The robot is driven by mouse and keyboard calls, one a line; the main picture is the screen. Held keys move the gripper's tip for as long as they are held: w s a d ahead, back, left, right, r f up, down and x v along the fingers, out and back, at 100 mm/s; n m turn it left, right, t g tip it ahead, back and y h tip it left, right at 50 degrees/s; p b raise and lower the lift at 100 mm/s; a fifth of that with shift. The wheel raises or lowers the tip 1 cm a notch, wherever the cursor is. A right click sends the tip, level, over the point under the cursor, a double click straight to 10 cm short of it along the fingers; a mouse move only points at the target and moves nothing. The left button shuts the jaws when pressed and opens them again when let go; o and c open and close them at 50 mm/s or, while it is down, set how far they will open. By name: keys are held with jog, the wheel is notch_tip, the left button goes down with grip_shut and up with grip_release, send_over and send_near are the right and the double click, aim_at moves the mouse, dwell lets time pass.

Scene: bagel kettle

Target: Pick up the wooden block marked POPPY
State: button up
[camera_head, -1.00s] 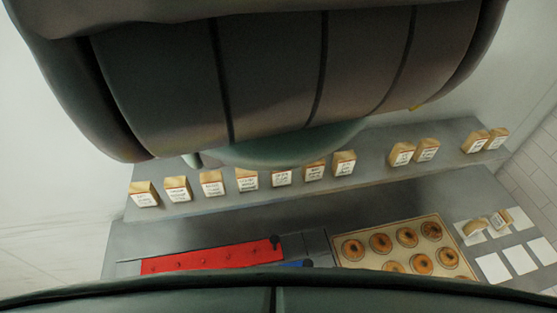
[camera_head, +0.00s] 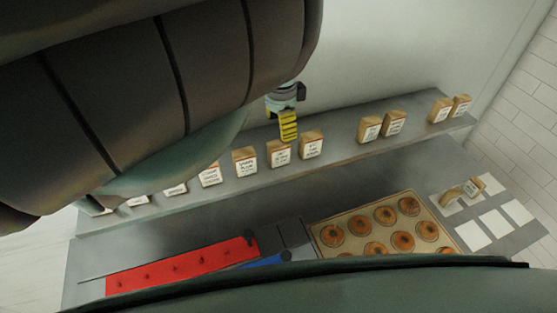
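Several wooden blocks with white printed labels stand in a row on the grey shelf (camera_head: 340,160). The lettering is too small to read, so I cannot tell which one is marked POPPY. Blocks near the middle include one at the left (camera_head: 245,162), one in the centre (camera_head: 278,154) and one to its right (camera_head: 311,145). My gripper (camera_head: 288,135) shows a yellow and black striped part just above and behind the centre and right ones. I cannot tell whether it touches them or whether its fingers are open. My arm hides part of the row's left side.
On the lower counter are a red strip (camera_head: 180,266), a blue piece (camera_head: 268,261) and a tray (camera_head: 322,252) of bagels. White squares (camera_head: 472,236) lie at the right, with a bagel piece (camera_head: 452,195) and another block (camera_head: 474,187) there. A wall stands behind the shelf.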

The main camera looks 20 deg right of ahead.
aim_at(279, 143)
jog(key=shift+f, duration=0.85)
jog(key=shift+s+a+f+p, duration=0.15)
jog(key=shift+f+p, duration=0.2)
jog(key=shift+f, duration=0.25)
jog(key=shift+s+a+f+p, duration=0.15)
jog(key=shift+f+p, duration=0.2)
jog(key=shift+f, duration=0.2)
jog(key=shift+w+d+f+p, duration=0.1)
jog(key=shift+w+d+p, duration=0.15)
jog(key=shift+d+p, duration=0.7)
jog(key=shift+f+h+p, duration=0.15)
jog(key=shift+h+p, duration=0.15)
jog(key=shift+p, duration=0.1)
jog(key=shift+a+f+p, duration=0.25)
jog(key=shift+f+p, duration=0.15)
jog(key=shift+p, duration=0.25)
jog(key=shift+s+a+f+p, duration=0.15)
jog(key=shift+a+f+p, duration=0.25)
jog(key=shift+a+f, duration=0.35)
grip_shut()
